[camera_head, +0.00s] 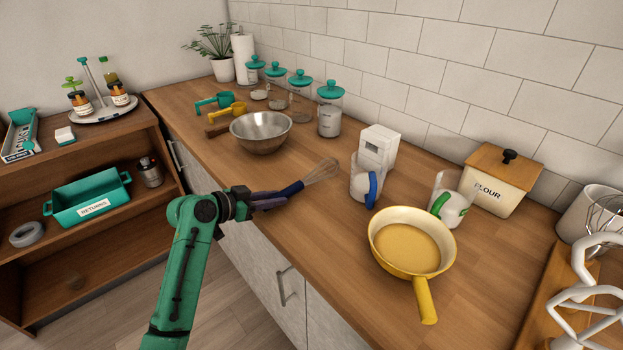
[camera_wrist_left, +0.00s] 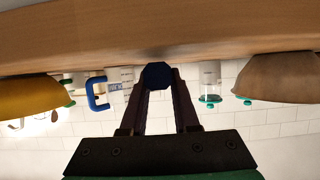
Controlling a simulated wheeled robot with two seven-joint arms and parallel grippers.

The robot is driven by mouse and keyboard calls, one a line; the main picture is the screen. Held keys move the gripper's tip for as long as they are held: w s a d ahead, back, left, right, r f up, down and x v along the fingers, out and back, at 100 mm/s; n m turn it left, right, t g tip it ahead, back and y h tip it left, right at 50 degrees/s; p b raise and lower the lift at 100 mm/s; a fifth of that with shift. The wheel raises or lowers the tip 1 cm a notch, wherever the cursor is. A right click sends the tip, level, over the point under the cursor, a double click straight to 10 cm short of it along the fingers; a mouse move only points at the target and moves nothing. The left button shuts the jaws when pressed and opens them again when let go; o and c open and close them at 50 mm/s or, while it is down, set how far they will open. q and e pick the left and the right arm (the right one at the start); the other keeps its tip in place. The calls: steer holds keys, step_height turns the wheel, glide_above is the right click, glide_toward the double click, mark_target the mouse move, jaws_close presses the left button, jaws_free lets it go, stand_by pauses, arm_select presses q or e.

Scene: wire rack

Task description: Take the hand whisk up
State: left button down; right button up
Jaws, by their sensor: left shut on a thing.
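The hand whisk (camera_head: 293,188) has a dark blue handle and a wire head that points to the upper right in the head view. My left gripper (camera_head: 272,200) is shut on its handle, over the front part of the wooden counter. In the left wrist view the end of the blue handle (camera_wrist_left: 157,75) sits between the two fingertips of my left gripper (camera_wrist_left: 158,88). I cannot tell whether the whisk touches the counter. My right gripper is not in view.
A metal bowl (camera_head: 261,131) stands behind the whisk. A measuring jug with a blue handle (camera_head: 365,184) and a yellow pan (camera_head: 411,241) stand to the right. Glass jars (camera_head: 330,112) line the wall. The counter (camera_head: 310,232) in front of the pan's left side is bare.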

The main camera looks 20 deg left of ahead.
arm_select(q)
steer(key=shift+r+p, duration=3.8)
steer(key=shift+r, duration=0.85)
steer(key=shift+f, duration=0.1)
